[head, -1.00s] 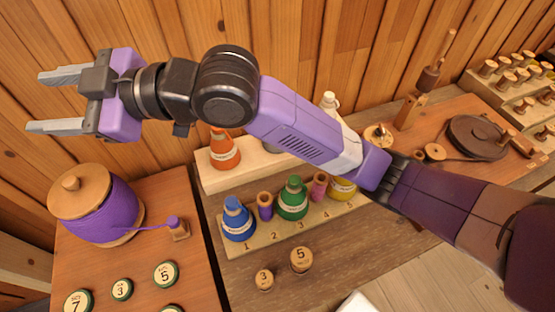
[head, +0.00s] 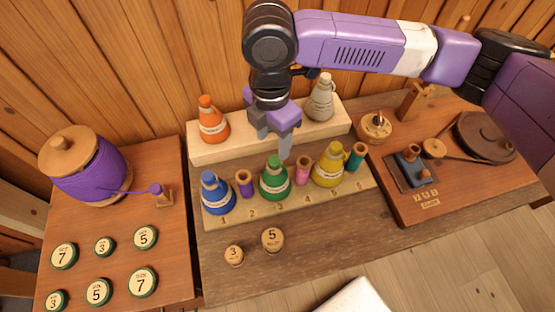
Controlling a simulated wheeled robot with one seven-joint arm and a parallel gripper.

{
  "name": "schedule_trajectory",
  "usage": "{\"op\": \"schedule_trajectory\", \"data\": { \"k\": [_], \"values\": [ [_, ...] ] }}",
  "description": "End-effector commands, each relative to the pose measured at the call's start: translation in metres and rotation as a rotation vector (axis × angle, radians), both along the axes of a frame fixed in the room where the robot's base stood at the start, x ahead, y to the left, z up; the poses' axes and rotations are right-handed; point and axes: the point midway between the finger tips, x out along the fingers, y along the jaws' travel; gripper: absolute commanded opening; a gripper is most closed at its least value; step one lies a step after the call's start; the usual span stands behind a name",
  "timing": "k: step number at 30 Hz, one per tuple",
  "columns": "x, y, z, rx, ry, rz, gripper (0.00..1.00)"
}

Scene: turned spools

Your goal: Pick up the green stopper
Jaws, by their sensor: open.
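The green stopper (head: 273,161) is the narrow top of the green cone-shaped bottle (head: 275,184), which stands upright at the place marked 3 on the pale wooden rack (head: 235,217). My gripper (head: 274,149) points down over the rack, close above and slightly behind the stopper in the picture. Its grey fingers are apart and hold nothing.
Blue (head: 216,194) and yellow (head: 330,167) bottles and small purple (head: 244,184) and pink (head: 303,171) spools flank the green bottle closely. Orange (head: 212,122) and grey (head: 321,100) bottles stand on the raised step behind. Two numbered corks (head: 272,240) lie in front.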

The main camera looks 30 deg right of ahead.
Motion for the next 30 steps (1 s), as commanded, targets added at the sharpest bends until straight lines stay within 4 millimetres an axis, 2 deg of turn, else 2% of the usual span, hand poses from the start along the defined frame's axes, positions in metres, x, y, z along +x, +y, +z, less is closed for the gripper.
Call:
{"op": "schedule_trajectory", "data": {
  "k": [8, 16, 20, 26, 30],
  "values": [
    [-0.001, -0.001, -0.027, 0.001, -0.001, -0.002, 0.54],
    [-0.004, -0.002, -0.063, 0.004, -0.003, -0.002, 0.54],
    [-0.004, -0.002, -0.071, 0.003, -0.004, -0.002, 0.54],
    [-0.003, -0.002, -0.072, 0.003, -0.005, -0.002, 0.54],
    [-0.003, -0.002, -0.071, 0.004, -0.004, -0.002, 0.27]
  ]
}}
